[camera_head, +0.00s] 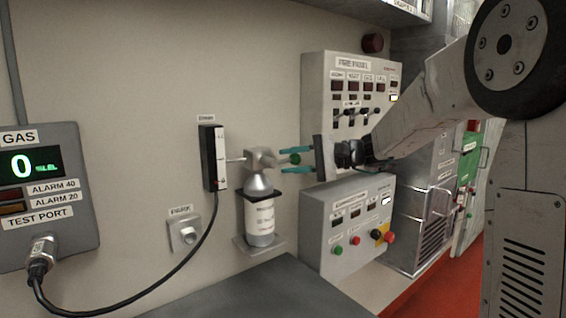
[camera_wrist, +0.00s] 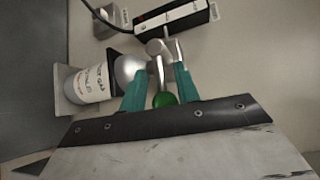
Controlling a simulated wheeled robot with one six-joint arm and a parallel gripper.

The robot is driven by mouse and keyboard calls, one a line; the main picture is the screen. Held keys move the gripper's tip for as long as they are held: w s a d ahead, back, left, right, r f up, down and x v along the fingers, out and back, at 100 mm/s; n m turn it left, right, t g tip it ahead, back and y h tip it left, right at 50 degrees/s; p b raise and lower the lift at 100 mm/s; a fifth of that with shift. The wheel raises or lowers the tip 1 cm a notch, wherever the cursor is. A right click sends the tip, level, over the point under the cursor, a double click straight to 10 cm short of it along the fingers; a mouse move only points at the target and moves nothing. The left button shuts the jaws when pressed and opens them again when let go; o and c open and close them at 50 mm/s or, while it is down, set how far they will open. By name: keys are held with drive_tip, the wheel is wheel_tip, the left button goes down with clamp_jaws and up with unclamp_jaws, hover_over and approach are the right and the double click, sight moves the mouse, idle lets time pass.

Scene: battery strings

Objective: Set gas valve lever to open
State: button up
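The gas bottle (camera_head: 260,222) is a small white labelled cylinder with a silver dome, upright in a wall bracket. On top is a silver valve (camera_head: 262,157), whose lever ends in a green knob (camera_head: 295,159). In the wrist view, the lever (camera_wrist: 159,72) runs from the valve toward my gripper, with the green knob (camera_wrist: 165,99) at its near end. My gripper (camera_head: 284,161) has teal fingers, spread apart above and below the knob in the head view. In the wrist view, my gripper (camera_wrist: 158,78) has one finger on each side of the lever, with gaps visible.
The flowmeter (camera_head: 213,158) is joined to the valve by a thin pipe. The gas detector (camera_head: 45,190) on the left reads 0, and its black cable (camera_head: 160,286) hangs below. Control panels (camera_head: 347,225) stand just right of the bottle. A grey surface (camera_head: 265,292) lies below.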

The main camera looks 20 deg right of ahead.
drive_tip(key=shift+x, duration=1.2)
clamp_jaws()
drive_tip(key=shift+f, duration=0.1)
drive_tip(key=shift+h, duration=0.3)
